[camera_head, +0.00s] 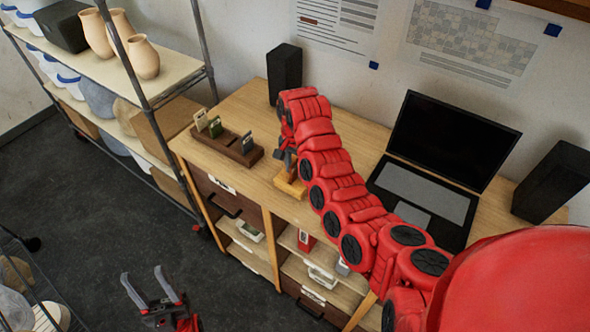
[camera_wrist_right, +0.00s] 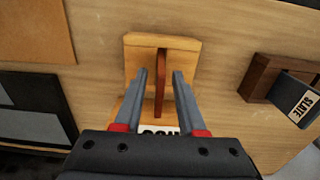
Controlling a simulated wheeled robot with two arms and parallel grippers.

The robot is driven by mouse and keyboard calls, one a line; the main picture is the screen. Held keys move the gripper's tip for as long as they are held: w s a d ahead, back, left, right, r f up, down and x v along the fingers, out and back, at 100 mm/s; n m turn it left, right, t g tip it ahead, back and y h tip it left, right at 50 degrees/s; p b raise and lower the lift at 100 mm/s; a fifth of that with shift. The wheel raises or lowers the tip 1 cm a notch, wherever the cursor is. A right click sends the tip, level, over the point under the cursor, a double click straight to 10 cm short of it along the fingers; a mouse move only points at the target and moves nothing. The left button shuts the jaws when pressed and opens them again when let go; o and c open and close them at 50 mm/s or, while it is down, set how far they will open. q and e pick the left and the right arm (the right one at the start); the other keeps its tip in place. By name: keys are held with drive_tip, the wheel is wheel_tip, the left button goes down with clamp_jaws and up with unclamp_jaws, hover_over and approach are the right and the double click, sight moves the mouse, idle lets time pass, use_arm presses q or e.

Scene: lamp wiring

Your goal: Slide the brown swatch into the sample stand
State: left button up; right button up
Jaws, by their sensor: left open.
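The brown swatch (camera_wrist_right: 160,62) stands edge-on in a light wooden block (camera_wrist_right: 134,52) in the right wrist view. A white label at its near end is mostly hidden by my gripper. My right gripper (camera_wrist_right: 159,73) is open, one finger on each side of the swatch, with gaps visible. In the head view the block (camera_head: 290,187) shows below my right gripper (camera_head: 287,165), and the swatch cannot be made out. The dark sample stand (camera_head: 246,157) holds several labelled swatches to the left. Its end also shows in the wrist view (camera_wrist_right: 259,78). My left gripper (camera_head: 145,283) is open and empty, low over the floor.
A laptop (camera_head: 440,145) stands on the desk to the right of my right arm. Speakers (camera_head: 284,74) (camera_head: 553,182) stand behind the block and at the far right. A shelf rack (camera_head: 140,85) stands left of the desk. Desk surface around the sample stand is clear.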

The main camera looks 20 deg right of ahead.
wheel_tip(320, 180, up, 9)
drive_tip(key=shift+r, duration=0.2)
drive_tip(key=shift+r+b, duration=0.3)
drive_tip(key=shift+r, duration=0.6)
drive_tip(key=shift+a, duration=0.1)
